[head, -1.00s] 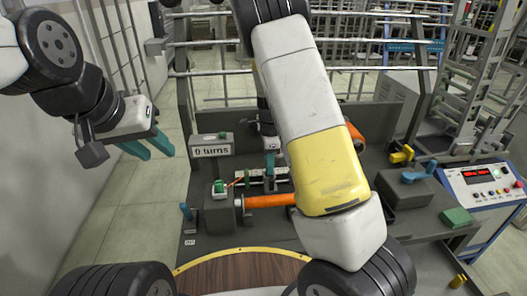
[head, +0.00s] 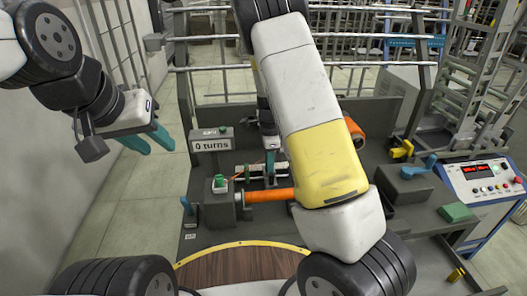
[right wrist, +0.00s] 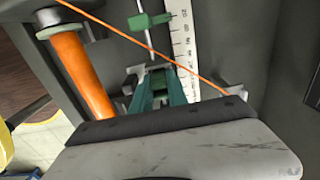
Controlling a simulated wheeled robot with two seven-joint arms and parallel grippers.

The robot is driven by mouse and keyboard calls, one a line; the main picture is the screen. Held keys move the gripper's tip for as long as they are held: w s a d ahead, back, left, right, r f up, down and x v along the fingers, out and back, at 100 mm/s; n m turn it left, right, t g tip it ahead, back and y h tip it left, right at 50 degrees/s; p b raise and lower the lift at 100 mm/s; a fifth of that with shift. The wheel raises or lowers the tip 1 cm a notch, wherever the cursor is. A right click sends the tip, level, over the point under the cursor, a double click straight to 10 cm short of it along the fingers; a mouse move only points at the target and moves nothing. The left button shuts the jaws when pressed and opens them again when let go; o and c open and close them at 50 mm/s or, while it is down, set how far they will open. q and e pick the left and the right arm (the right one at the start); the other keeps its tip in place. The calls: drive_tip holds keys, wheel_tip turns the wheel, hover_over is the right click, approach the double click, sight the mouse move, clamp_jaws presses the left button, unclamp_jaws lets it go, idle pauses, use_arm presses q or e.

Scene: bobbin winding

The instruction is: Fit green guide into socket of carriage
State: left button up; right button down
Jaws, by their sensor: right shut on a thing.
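My right gripper (head: 270,178) reaches down behind the orange bobbin tube (head: 268,195). In the right wrist view its teal fingers (right wrist: 158,84) are shut on a small green piece, apparently the green guide (right wrist: 158,67); the fingers hide most of it. I cannot tell whether the guide sits in the socket. My left gripper (head: 150,142) hangs empty at the left, its two teal fingers apart.
A thin orange wire (right wrist: 135,42) runs diagonally across above the fingers. The numbered scale (right wrist: 183,40) lies behind. A "0 turns" sign (head: 211,145) and a post with a green button (head: 220,182) stand left. A control panel (head: 485,180) is at the right.

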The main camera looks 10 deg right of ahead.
drive_tip(key=shift+s+f, duration=0.3)
drive_tip(key=shift+f, duration=0.4)
drive_tip(key=c, duration=1.2)
unclamp_jaws()
drive_tip(key=r, duration=0.9)
drive_tip(key=shift+w, duration=0.25)
